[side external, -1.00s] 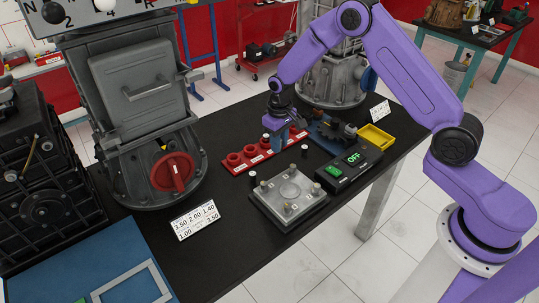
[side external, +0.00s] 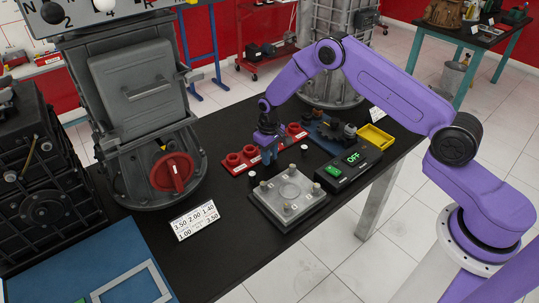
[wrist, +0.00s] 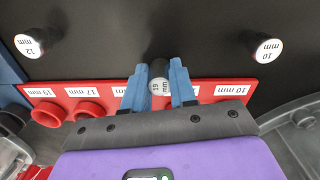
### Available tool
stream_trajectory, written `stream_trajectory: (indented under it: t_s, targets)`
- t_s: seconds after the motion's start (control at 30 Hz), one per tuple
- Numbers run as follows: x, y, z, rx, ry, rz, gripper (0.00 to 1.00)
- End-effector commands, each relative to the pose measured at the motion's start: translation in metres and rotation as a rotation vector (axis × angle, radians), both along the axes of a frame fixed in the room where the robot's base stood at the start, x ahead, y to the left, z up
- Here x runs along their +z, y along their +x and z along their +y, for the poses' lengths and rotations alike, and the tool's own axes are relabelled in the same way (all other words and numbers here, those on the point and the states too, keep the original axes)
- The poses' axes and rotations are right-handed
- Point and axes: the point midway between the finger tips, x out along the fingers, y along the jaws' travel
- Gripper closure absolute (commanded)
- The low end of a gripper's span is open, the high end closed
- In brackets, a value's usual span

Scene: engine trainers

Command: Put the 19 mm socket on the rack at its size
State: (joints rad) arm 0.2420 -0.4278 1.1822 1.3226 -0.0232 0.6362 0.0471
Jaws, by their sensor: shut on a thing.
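My gripper (side external: 268,158) points down at the near edge of the red rack. In the wrist view my gripper (wrist: 159,90) is shut on the 19 mm socket (wrist: 160,87), a dark piece with a white cap marked 19 mm, between its blue fingers. I cannot tell whether it touches the table. The red rack (side external: 227,169) has round red holders and white size labels. In the wrist view the rack (wrist: 60,87) shows its 19 mm label at the left end and its 10 mm label at the right; my gripper hides the middle.
The 12 mm socket (wrist: 28,45) and 10 mm socket (wrist: 267,48) stand on the black table on either side of my gripper. A grey plate fixture (side external: 289,193), an OFF display box (side external: 347,170) and a yellow tray (side external: 376,137) are close by.

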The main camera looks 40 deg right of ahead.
Motion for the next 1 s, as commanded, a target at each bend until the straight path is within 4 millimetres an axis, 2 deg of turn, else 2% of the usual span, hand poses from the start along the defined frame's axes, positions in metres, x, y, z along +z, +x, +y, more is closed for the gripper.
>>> stream_trajectory:
  t_s: [0.2, 0.23, 0.3, 0.67, 0.87, 1.0]
  targets:
    - [-0.003, 0.000, 0.000, 0.000, 0.000, 0.001, 1.00]
    - [-0.003, 0.000, 0.000, 0.000, 0.000, 0.000, 0.67]
    - [-0.003, 0.000, 0.000, 0.000, 0.000, 0.000, 0.48]
    - [0.001, 0.000, 0.000, 0.000, 0.000, -0.001, 0.48]
    - [0.026, 0.001, 0.000, 0.000, 0.000, -0.003, 0.48]
    - [0.055, 0.001, 0.001, -0.001, 0.001, -0.004, 0.48]
